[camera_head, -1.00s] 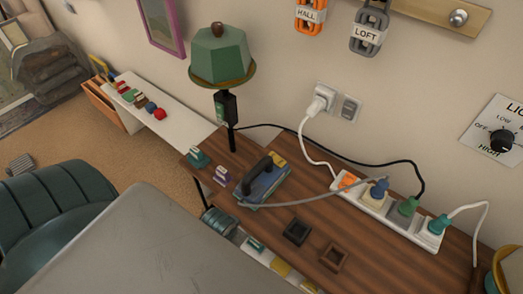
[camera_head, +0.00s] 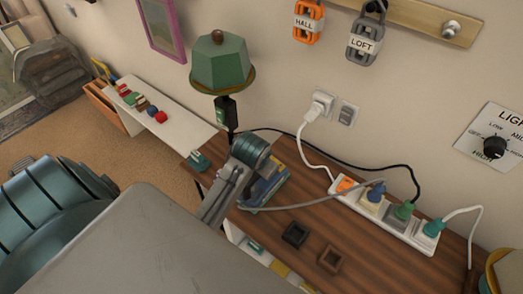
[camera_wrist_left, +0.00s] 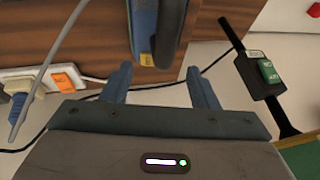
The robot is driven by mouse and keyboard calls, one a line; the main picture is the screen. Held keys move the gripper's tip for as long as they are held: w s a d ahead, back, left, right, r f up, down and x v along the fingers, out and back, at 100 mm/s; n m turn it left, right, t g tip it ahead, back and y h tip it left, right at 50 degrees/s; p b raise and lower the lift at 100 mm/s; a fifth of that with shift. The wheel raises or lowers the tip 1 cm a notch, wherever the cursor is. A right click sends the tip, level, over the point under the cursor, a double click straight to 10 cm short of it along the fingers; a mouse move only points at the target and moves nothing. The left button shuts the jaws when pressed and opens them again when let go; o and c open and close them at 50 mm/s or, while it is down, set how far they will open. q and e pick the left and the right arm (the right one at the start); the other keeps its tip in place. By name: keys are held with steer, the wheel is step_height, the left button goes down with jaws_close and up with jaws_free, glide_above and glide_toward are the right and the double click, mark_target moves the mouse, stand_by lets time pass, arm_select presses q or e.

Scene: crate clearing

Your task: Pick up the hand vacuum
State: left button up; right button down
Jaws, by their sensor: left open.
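The hand vacuum (camera_head: 272,188), a blue body with a dark handle, lies on the wooden desk (camera_head: 330,215). A grey cord runs from it to a blue plug in the power strip. My left arm now covers part of it in the head view. In the left wrist view, the blue body and black handle (camera_wrist_left: 162,30) show at the top centre. My left gripper (camera_wrist_left: 160,70) is open there, its two fingers apart. The vacuum lies beyond the fingertips and is not gripped. My right gripper is not in view.
A white power strip (camera_head: 382,216) with several plugs lies along the wall side. A green-shaded lamp (camera_head: 220,65) stands at the desk's back left. A teal block (camera_head: 199,160) and two small square trays (camera_head: 295,234) (camera_head: 330,258) are near the vacuum.

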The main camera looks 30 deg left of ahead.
arm_select(q)
steer(key=x, duration=0.4)
steer(key=shift+s+a+p, duration=0.1)
steer(key=shift+p, duration=0.3)
steer(key=shift+f, duration=0.2)
steer(key=p+x, duration=0.1)
steer(key=x, duration=0.1)
steer(key=p+x, duration=0.1)
steer(key=x, duration=0.1)
steer(key=shift+w+a, duration=0.25)
steer(key=shift+a, duration=0.15)
steer(key=shift+w+f, duration=0.15)
steer(key=shift+f, duration=0.1)
steer(key=shift+c, duration=0.2)
steer(key=c, duration=1.1)
jaws_close()
